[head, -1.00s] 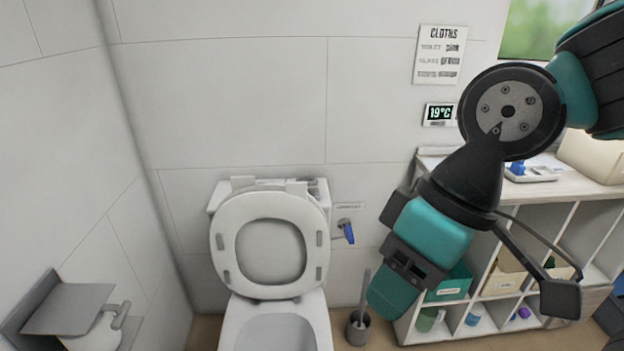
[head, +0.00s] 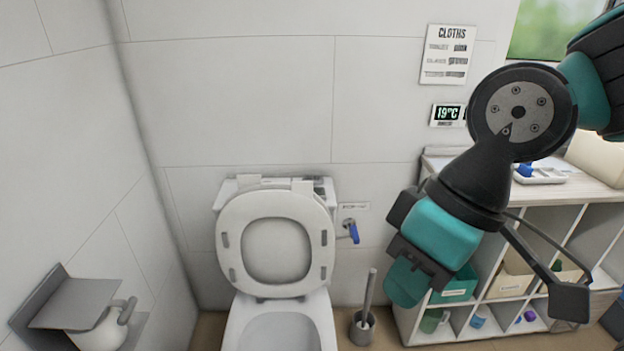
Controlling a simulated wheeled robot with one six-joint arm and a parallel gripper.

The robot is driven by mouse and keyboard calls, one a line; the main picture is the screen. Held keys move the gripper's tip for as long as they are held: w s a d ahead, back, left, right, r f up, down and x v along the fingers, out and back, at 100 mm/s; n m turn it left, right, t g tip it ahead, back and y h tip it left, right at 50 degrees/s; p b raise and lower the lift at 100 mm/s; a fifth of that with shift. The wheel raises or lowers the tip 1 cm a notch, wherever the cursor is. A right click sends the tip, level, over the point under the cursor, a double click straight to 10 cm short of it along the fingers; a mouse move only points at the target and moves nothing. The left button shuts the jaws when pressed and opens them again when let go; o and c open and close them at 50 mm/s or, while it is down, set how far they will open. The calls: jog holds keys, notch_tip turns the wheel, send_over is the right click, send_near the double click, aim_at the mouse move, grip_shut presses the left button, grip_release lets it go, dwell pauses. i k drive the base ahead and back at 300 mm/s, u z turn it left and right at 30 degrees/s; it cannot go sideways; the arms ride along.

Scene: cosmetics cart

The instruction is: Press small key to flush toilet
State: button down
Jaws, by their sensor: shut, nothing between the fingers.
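A white toilet (head: 278,322) stands against the wall with its seat (head: 228,240) raised, leaning on the cistern. The cistern (head: 328,203) shows mostly at its right end, behind the seat. A small shiny grey flush plate (head: 319,187) is on its top right; I cannot make out separate large and small keys. My gripper (head: 407,284), at the teal and black end of my arm, is to the right of the cistern and lower in the picture, apart from it. It is seen from behind, shut and empty; its fingertips are poorly shown.
A blue-handled valve (head: 352,231) is on the wall right of the cistern. A toilet brush (head: 363,322) stands on the floor. A white shelf (head: 405,322) with bins is behind my arm. A paper holder (head: 75,303) is on the left wall. The space above the cistern is clear.

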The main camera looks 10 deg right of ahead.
aim_at(317, 179)
jog(key=z, duration=0.55)
jog(key=k, duration=0.65)
jog(key=z, duration=0.45)
jog(key=i, duration=0.6)
jog(key=u, duration=1.05)
jog(key=i, duration=0.7)
jog(key=u, duration=0.85)
